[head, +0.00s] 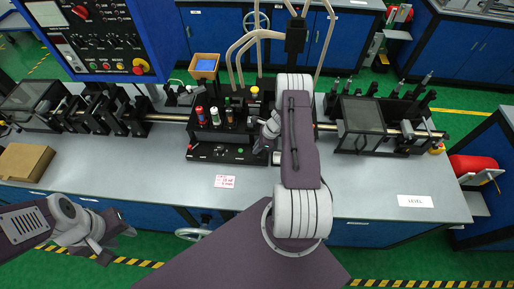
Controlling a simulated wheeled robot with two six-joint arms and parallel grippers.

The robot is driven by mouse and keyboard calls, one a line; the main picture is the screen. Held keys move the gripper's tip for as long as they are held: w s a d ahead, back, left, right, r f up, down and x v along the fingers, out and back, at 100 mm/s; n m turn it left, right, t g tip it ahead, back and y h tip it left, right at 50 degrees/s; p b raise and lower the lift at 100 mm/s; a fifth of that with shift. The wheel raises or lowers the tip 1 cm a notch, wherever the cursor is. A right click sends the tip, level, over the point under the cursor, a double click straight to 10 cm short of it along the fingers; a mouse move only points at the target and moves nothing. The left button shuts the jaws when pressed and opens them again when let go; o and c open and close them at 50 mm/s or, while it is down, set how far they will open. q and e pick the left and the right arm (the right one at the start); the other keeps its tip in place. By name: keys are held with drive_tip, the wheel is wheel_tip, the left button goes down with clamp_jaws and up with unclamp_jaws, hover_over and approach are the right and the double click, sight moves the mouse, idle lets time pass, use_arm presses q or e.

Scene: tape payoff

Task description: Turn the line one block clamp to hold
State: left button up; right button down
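A black block fixture (228,153) stands at the middle of the grey bench. It carries several upright coloured parts, among them a red-topped one (200,114) and a green one (228,114). The line one block clamp cannot be singled out for certain at this size. My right gripper (266,133) is at the right side of the fixture, close to it; my own arm partly covers it, and its fingers and any contact are unclear. My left gripper (118,242) hangs in front of the bench at lower left, away from the fixture, with its fingers apart and nothing between them.
Machine units with dark covers stand at the bench's left (38,102) and right (360,124), joined by a rod. A control panel (95,35) hangs at upper left. A brown box (24,162), a pink-lettered card (225,182) and a white label (415,201) lie on the bench. The front right is clear.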

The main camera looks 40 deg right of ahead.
drive_tip(key=shift+f+n+b, duration=0.2)
drive_tip(key=shift+n+b, duration=0.4)
drive_tip(key=shift+b, duration=0.3)
drive_tip(key=n+g+b, duration=0.1)
drive_tip(key=n+b, duration=0.2)
drive_tip(key=n+g+b, duration=0.1)
drive_tip(key=n+b, duration=0.2)
drive_tip(key=shift+s+a+f+g+y+b, duration=0.1)
drive_tip(key=shift+s+g+y+b, duration=0.1)
drive_tip(key=shift+g+y+b, duration=0.15)
drive_tip(key=shift+s+n+g+b, duration=0.1)
drive_tip(key=shift+n+g+b, duration=0.25)
drive_tip(key=shift+n+b, duration=0.45)
drive_tip(key=n+b, duration=0.1)
drive_tip(key=n, duration=0.1)
drive_tip(key=n+g+b, duration=0.1)
drive_tip(key=n, duration=0.1)
drive_tip(key=shift+s+n+g+b, duration=0.2)
drive_tip(key=shift+n+g+b, duration=0.1)
drive_tip(key=shift+n+b, duration=0.1)
drive_tip(key=n, duration=0.1)
drive_tip(key=n+g+h, duration=0.1)
drive_tip(key=n+b, duration=0.1)
drive_tip(key=n, duration=0.1)
drive_tip(key=shift+s+r, duration=0.15)
drive_tip(key=shift+r, duration=0.1)
drive_tip(key=shift+n+g+h, duration=0.25)
drive_tip(key=shift+n+g, duration=0.05)
drive_tip(key=c, duration=1.5)
unclamp_jaws()
